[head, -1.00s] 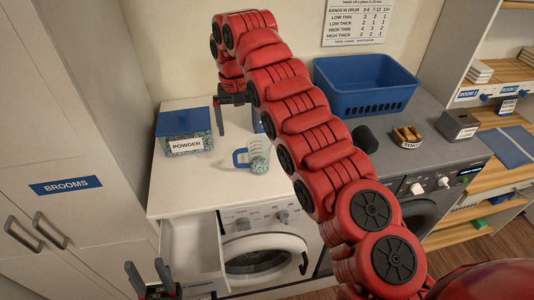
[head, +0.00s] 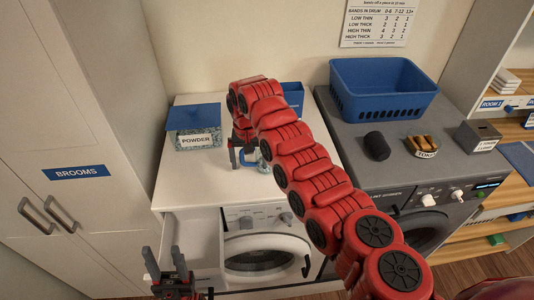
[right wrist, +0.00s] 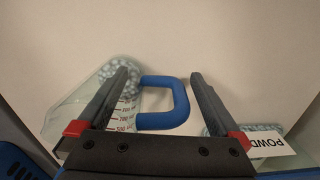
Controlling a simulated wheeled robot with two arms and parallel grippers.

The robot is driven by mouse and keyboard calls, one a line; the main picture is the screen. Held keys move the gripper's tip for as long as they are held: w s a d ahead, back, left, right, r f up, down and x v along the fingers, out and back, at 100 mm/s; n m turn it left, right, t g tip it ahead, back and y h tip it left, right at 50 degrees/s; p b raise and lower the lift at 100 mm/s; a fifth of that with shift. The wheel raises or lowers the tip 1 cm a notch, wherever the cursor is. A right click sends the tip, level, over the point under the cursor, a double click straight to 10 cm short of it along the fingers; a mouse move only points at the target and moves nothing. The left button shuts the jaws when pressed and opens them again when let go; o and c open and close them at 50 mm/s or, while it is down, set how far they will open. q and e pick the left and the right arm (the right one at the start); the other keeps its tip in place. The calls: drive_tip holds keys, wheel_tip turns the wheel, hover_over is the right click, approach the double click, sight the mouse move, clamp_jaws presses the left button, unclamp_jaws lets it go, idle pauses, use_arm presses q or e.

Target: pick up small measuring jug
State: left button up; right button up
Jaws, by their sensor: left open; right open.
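The small measuring jug (head: 263,164) is clear with a blue handle and holds speckled granules. It stands on the white washer top, partly hidden behind my right arm in the head view. In the right wrist view the jug (right wrist: 84,112) lies at left, with measuring marks, and its blue handle (right wrist: 180,101) shows between the fingers. My right gripper (head: 241,156) is open at the handle side of the jug; it also shows in the right wrist view (right wrist: 160,78). I cannot tell whether a finger touches. My left gripper (head: 167,266) is open and empty, low in front of the washer.
A powder box (head: 197,138) with a blue lid stands left of the jug. A blue basket (head: 384,101), a dark cylinder (head: 376,145) and a token tray (head: 421,147) sit on the grey machine. The front of the white top (head: 195,185) is clear.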

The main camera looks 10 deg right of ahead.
drive_tip(key=shift+w+d+f, duration=0.1)
drive_tip(key=shift+d+f, duration=0.05)
drive_tip(key=shift+a, duration=0.3)
drive_tip(key=c, duration=0.6)
drive_tip(key=shift+d, duration=0.1)
clamp_jaws()
drive_tip(key=shift+r, duration=5.1)
